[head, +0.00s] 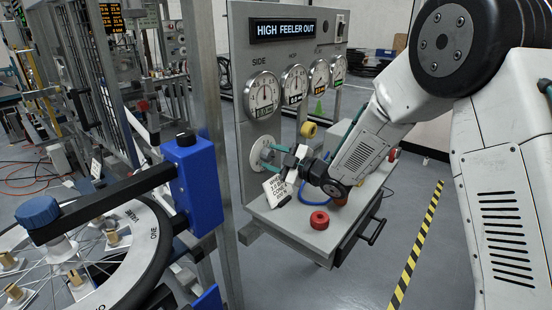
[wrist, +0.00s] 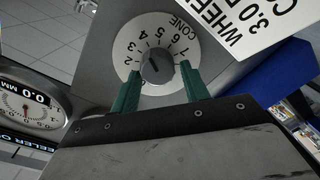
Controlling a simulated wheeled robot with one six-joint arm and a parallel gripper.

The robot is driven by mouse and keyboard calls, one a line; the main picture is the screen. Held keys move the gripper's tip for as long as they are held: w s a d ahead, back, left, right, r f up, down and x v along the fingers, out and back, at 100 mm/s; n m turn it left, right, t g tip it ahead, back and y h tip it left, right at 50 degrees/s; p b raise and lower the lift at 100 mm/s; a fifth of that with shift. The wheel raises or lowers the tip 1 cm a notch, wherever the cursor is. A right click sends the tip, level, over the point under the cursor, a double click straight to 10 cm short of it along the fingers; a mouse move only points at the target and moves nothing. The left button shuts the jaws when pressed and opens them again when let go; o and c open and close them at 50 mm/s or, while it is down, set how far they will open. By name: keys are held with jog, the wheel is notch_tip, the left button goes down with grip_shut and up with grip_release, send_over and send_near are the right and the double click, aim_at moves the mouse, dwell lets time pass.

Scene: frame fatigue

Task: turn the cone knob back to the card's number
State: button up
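The cone knob (wrist: 157,68) is grey and sits at the middle of a white dial (wrist: 125,48) marked CONE, with numbers around it. A dark line on the knob appears to point near the 4. My gripper (wrist: 158,75) has its two green fingers on either side of the knob, with a small gap showing on each side. In the head view my gripper (head: 273,158) reaches the white dial (head: 256,155) on the grey panel; the knob is hidden there. The white card (wrist: 250,25) reads WHEEL and 3.0; its cone line is cut off.
The panel display (head: 283,29) reads HIGH FEELER OUT above several round gauges. A gauge (wrist: 30,112) in the wrist view reads 0.0 MM. A spoked wheel (head: 140,262) and blue clamp (head: 195,185) stand at left.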

jog(key=shift+o, duration=0.9)
jog(key=shift+a, duration=0.1)
jog(key=shift+d, duration=0.2)
jog(key=v, duration=0.7)
jog(key=shift+s+d, duration=0.25)
jog(key=shift+d, duration=0.05)
